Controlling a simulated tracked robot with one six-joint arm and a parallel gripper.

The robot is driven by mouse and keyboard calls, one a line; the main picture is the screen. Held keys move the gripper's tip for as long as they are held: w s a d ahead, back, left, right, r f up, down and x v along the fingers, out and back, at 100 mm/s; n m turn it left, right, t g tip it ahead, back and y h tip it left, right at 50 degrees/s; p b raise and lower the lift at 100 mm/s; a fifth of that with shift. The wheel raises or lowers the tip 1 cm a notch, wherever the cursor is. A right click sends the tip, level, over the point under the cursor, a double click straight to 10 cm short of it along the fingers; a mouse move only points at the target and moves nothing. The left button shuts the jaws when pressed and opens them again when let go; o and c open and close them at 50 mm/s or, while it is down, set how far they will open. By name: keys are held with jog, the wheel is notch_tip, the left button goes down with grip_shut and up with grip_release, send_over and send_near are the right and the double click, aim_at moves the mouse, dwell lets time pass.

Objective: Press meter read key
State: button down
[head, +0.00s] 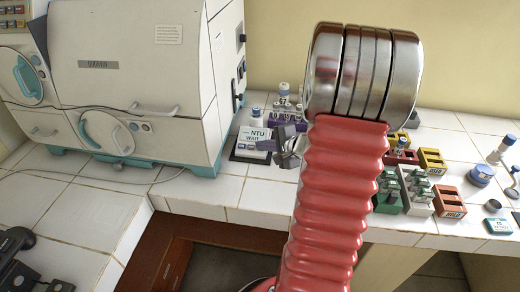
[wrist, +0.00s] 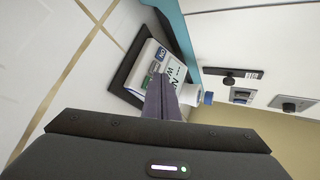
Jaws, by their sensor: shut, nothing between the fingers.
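The meter (head: 250,143) is a small white box on a dark base, on the white tiled bench beside the incubator. Its display reads "NTU" and "WAIT" in the head view. In the wrist view the meter (wrist: 138,78) shows tilted, with a row of small keys (wrist: 154,67) beside the display; one is blue, and a green one is near it. My gripper (head: 285,145) is shut and empty, just right of the meter in the head view. In the wrist view its fingertips (wrist: 161,82) overlap the meter's near edge by the keys and hide part of it. I cannot tell whether they touch.
The large white incubator (head: 140,70) with teal trim stands left of the meter. A purple rack (head: 285,115) with blue-capped vials is behind it. Coloured blocks and racks (head: 415,185) stand to the right beyond my red arm. Bare tiles lie in front of the meter.

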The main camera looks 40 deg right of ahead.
jog(key=shift+r, duration=0.15)
jog(key=shift+s+a+r, duration=0.25)
jog(key=shift+a+r, duration=0.05)
jog(key=shift+r, duration=0.4)
jog(key=shift+s+a+r, duration=0.2)
jog(key=shift+a+r, duration=0.1)
jog(key=shift+r, duration=0.45)
jog(key=shift+s+a+r, duration=0.25)
jog(key=shift+a+r, duration=0.05)
jog(key=shift+r, duration=0.4)
